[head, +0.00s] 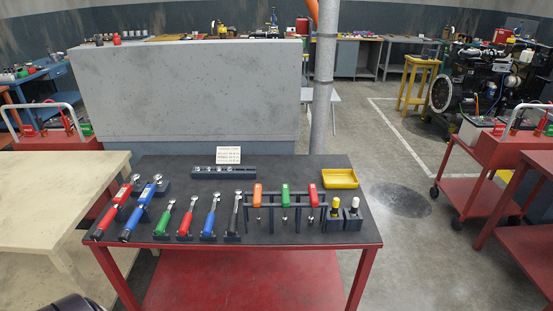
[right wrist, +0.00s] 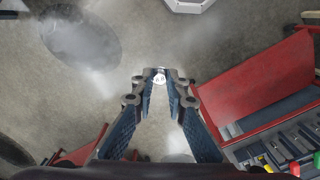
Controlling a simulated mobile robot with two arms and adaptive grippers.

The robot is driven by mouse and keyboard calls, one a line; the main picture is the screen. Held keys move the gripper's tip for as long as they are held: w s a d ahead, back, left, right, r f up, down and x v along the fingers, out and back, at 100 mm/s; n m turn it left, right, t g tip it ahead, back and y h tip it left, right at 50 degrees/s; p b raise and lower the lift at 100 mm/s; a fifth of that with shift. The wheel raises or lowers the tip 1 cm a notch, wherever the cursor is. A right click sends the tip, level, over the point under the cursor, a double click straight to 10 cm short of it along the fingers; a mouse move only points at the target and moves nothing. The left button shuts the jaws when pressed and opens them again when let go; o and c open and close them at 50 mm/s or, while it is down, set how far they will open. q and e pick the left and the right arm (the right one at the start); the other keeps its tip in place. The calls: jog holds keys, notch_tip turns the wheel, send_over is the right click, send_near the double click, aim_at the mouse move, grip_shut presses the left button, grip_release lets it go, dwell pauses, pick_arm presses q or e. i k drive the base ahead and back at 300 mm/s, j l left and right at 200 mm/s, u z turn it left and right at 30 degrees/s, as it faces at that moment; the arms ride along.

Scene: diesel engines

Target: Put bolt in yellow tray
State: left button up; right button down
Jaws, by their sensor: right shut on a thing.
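The yellow tray (head: 340,184) sits at the back right corner of the black-topped tool table in the head view. It looks empty. In the right wrist view my right gripper (right wrist: 160,80) is shut on a small silvery piece, the bolt (right wrist: 160,76), held at the fingertips with its round end showing. The rest of the bolt is hidden between the fingers. Grey floor shows behind the held bolt. Neither gripper shows in the head view, and the yellow tray does not show in the right wrist view.
The red tool table (head: 230,280) holds several torque wrenches, ratchets and a rack (head: 285,207) of colored-handled drivers. A dark strip (head: 224,173) with small metal parts lies behind them. A grey pole (head: 322,90) rises behind the table. Red carts (head: 470,180) stand at right.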

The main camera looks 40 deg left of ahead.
aim_at(347, 181)
jog(key=i+u, duration=0.85)
jog(key=i+l+u, duration=0.65)
jog(key=i+u, duration=0.2)
